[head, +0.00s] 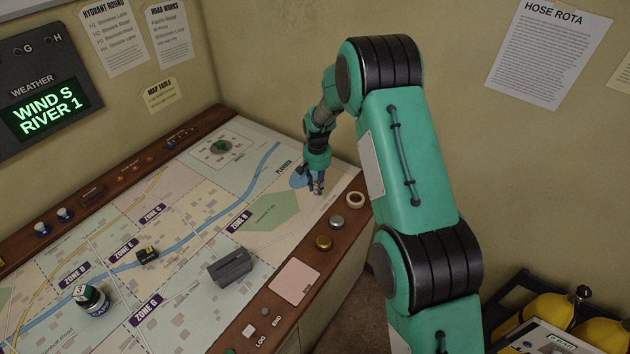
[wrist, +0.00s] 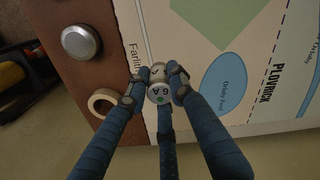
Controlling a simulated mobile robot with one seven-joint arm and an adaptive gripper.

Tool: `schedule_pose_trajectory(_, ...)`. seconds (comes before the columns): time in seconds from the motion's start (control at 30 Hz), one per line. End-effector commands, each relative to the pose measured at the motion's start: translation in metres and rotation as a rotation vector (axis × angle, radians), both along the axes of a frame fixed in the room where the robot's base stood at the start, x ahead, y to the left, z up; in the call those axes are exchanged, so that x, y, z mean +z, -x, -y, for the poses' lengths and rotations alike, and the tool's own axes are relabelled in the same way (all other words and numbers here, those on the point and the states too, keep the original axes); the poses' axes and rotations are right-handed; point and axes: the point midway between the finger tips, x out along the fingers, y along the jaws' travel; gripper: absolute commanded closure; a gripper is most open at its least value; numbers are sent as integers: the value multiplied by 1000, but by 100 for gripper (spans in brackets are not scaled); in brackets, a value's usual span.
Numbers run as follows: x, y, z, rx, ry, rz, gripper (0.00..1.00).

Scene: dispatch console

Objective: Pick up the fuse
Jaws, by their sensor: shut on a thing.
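The fuse (wrist: 158,92) is a small pale cylinder with a 6A marking and a greenish spot on its end. It is between the blue fingertips of my gripper (wrist: 157,82), which are shut on it, in the wrist view. In the head view my gripper (head: 317,188) points down at the far right corner of the map table (head: 345,178), beside the blue pond. The fuse is too small and covered to make out there. I cannot tell whether it touches the map.
A tape ring (head: 355,199), a silver button (head: 337,222) and a brass button (head: 323,242) are on the wooden edge near my gripper. A grey box (head: 230,268), a small dark block (head: 147,254) and an ink bottle (head: 91,298) stand on the map. Walls rise behind.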

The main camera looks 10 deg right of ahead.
Motion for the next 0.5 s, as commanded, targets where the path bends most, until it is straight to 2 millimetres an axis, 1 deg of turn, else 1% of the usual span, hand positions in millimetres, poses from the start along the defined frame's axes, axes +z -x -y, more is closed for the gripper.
schedule_pose_trajectory(0.03,1,4,0,0,0,0,100)
schedule_pose_trajectory(0.2,1,11,1,0,0,1,100)
schedule_pose_trajectory(0.5,1,14,1,0,0,1,100)
